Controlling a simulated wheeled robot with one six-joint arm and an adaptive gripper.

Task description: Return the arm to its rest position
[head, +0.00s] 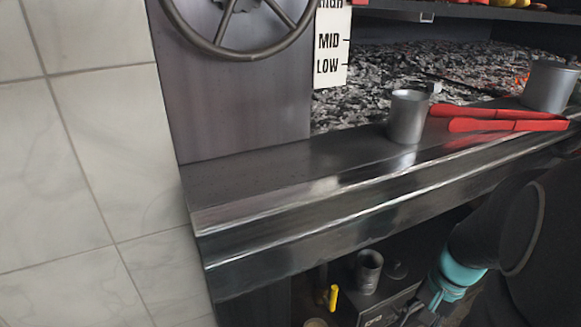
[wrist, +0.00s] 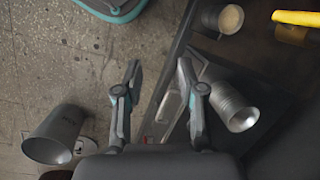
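My gripper (wrist: 158,66) is open, with its two fingers apart and nothing between them in the wrist view. It points down past the edge of a dark low shelf, with speckled floor to the left. My arm (head: 455,272), dark with a teal band, reaches low at the right in the head view, in front of the grill. My fingers cannot be made out clearly there.
A ridged metal cup (wrist: 235,108) lies right of my fingers. The counter ledge (head: 250,180) holds a metal cup (head: 408,116), red-handled tongs (head: 505,121) and a larger metal pot (head: 549,86). A wheel (head: 238,45) and height sign (head: 332,45) stand above.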

